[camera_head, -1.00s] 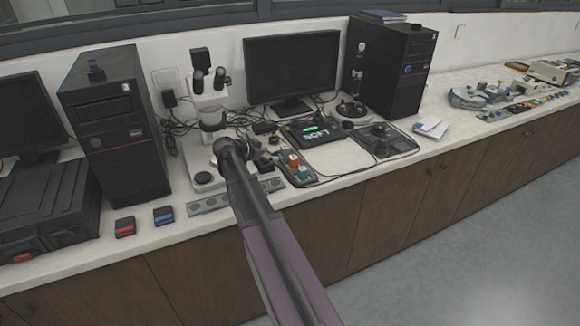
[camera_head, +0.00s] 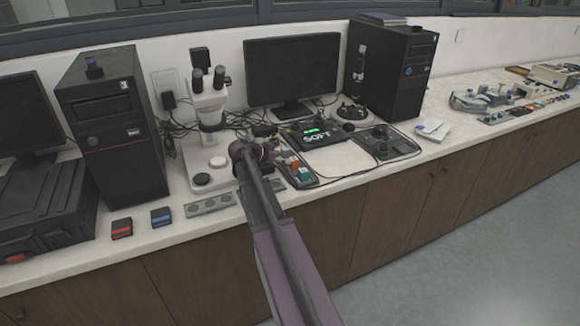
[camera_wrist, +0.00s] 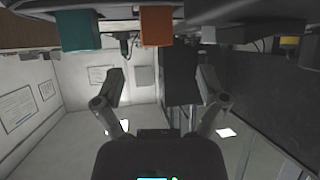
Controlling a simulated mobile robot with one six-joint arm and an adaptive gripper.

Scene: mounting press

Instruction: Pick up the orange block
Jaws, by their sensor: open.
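The orange block (camera_head: 295,164) is small and sits on a dark control panel on the bench, just right of my gripper in the head view. It also shows in the wrist view (camera_wrist: 156,26) at the top centre, ahead of the jaws and apart from them. A teal block (camera_head: 304,174) sits beside it, and shows to its left in the wrist view (camera_wrist: 78,29). My gripper (camera_wrist: 160,82) is open and empty, with its two fingers spread. In the head view my arm hides its fingertips.
A microscope (camera_head: 208,120) stands left of my gripper. Behind are a monitor (camera_head: 291,70) and a black device with a lit SOFT display (camera_head: 317,135). A joystick panel (camera_head: 384,144) lies to the right. Loose cables run along the bench. The front edge (camera_head: 345,183) is fairly clear.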

